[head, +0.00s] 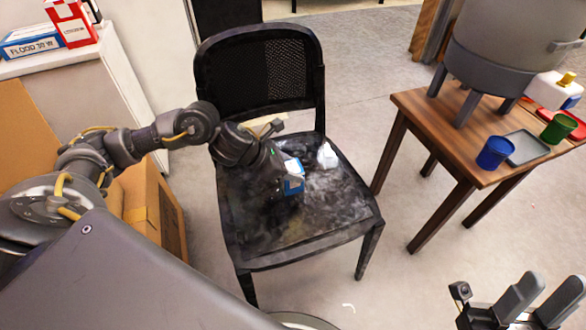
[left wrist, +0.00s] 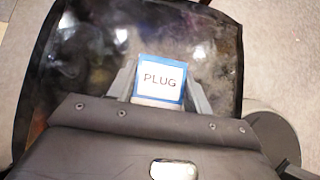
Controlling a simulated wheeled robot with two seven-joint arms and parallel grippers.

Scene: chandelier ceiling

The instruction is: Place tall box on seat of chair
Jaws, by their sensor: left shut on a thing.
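A small box with blue edges and a white face marked PLUG (left wrist: 160,79) is between the fingers of my left gripper (head: 290,180). The box also shows in the head view (head: 294,177), over the black chair's seat (head: 305,222). The seat is dark with pale smudges and fills much of the left wrist view (left wrist: 85,45). I cannot tell whether the box's lower end touches the seat. My left gripper is shut on the box and hides part of it. My right gripper (head: 550,285) is open and empty at the lower right, away from the chair.
The chair's backrest (head: 262,70) rises behind the seat. A wooden table (head: 462,150) at right holds a large grey pot (head: 510,40), blue cup (head: 495,152) and green cup (head: 558,128). Cardboard boxes (head: 160,215) stand left of the chair. A whitish patch (head: 327,155) shows on the seat.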

